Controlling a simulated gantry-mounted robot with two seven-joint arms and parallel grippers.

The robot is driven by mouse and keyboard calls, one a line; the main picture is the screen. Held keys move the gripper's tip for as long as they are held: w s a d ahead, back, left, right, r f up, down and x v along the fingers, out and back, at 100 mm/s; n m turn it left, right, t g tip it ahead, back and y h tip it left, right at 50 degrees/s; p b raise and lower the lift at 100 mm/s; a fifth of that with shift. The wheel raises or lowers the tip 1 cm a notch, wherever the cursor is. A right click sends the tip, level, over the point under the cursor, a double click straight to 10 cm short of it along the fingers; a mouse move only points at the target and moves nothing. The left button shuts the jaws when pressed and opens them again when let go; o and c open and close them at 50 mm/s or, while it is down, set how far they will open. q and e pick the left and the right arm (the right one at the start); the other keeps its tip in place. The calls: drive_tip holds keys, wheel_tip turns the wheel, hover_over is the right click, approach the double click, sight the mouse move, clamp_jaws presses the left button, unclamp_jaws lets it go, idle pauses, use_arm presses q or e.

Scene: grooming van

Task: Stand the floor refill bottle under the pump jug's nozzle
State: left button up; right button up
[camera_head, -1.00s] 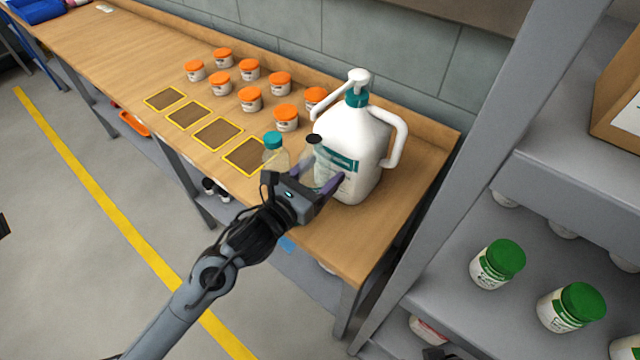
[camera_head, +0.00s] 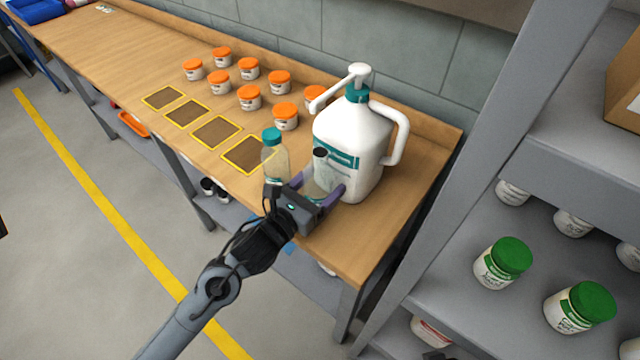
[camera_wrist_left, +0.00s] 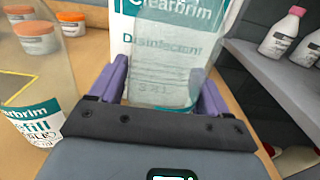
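The white pump jug (camera_head: 350,135) with teal collar stands near the right end of the workbench; its nozzle (camera_head: 322,99) points left and toward me. My left gripper (camera_head: 319,188) is in front of the jug, its purple fingers on either side of a clear bottle with a black top (camera_head: 320,154). In the left wrist view this translucent bottle (camera_wrist_left: 165,65) appears between the fingers (camera_wrist_left: 160,92), before the jug's label. Its top is below the nozzle in the head view; whether its base touches the bench is hidden.
A teal-capped clear refill bottle (camera_head: 274,160) stands close left of my gripper. Several orange-lidded jars (camera_head: 249,97) stand behind it, beside yellow-edged squares (camera_head: 215,132). A grey shelf with green-lidded tubs (camera_head: 498,265) stands right. The bench (camera_head: 375,235) is clear at its front right corner.

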use_arm(q)
drive_tip(key=shift+o, duration=1.2)
drive_tip(key=shift+r, duration=0.15)
